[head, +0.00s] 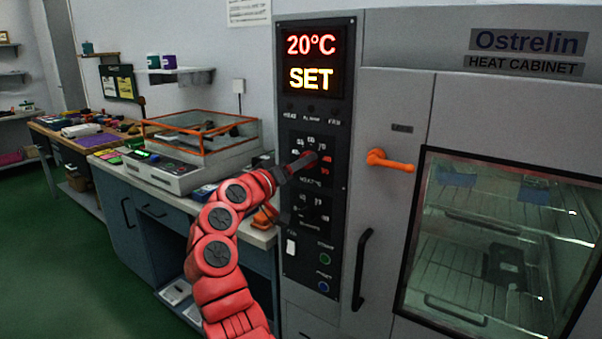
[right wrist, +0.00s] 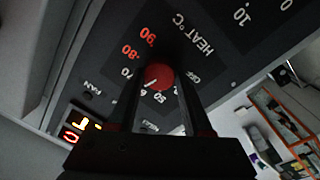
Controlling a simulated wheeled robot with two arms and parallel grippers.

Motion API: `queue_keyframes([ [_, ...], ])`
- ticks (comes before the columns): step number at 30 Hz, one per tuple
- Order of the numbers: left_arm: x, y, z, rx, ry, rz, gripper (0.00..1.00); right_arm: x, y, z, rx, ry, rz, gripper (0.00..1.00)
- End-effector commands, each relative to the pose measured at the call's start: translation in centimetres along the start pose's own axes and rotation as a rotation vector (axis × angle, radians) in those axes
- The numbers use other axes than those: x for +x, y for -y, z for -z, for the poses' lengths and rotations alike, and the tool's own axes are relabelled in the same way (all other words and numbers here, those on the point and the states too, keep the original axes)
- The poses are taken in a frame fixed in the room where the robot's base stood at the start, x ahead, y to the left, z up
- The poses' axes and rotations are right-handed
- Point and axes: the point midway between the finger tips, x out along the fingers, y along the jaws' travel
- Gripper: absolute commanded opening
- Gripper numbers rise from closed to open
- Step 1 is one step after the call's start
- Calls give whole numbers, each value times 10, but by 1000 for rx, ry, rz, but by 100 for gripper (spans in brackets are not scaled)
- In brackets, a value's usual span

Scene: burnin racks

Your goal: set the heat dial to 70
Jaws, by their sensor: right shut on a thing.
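The heat dial (right wrist: 159,77) is a round red knob with a white pointer line, seen between my fingers in the right wrist view. Its line points down-left, roughly at the 60 mark, which is partly covered; the 70 and the red 80 and 90 marks lie further round. My right gripper (head: 303,163) reaches the control panel (head: 335,205) and is shut on the dial. In the head view the gripper mostly hides the dial. The display (head: 312,62) reads 20°C above SET. My left gripper is not in view.
A second dial (head: 314,208) sits just below, with a white switch and green and blue buttons lower down. The orange door handle (head: 390,161) sticks out to the right, beside the glass window (head: 500,235). A bench (head: 262,235) stands left of the cabinet.

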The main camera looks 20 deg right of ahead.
Motion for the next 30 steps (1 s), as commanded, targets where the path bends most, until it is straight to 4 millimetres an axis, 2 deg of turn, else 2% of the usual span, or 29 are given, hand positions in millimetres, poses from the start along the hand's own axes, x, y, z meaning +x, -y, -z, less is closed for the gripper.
queue_keyframes([
  [3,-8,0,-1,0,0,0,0,0,2,-2,105,12,0,0],
  [15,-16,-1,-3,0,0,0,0,0,1,-2,375,32,-5,0],
  [30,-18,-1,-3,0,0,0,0,0,0,-1,468,39,-7,0],
])
